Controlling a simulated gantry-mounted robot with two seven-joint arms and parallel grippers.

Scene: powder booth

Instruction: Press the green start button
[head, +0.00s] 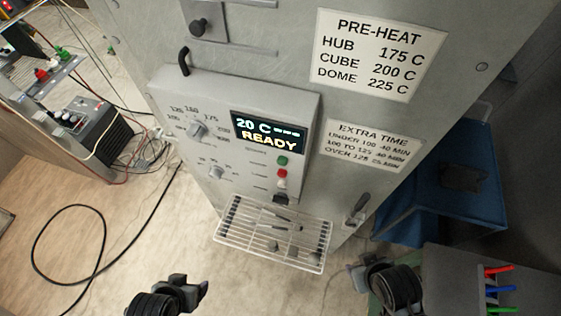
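The green button (282,161) is on the front of a grey control box, just below the lit display (268,132) that reads "20 C" and "READY". A red button (281,174) sits directly under it, with a dark switch (281,198) lower down. My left gripper (192,285) is at the bottom, below and left of the control box, clear of it. My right gripper (368,264) is at the bottom right, below and right of the buttons. Neither touches the panel, and the finger gap of each is hard to make out.
A wire rack (272,236) holding small dark items juts out below the buttons. Two dials (197,131) are left of the display. A black cable (75,208) lies on the floor.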

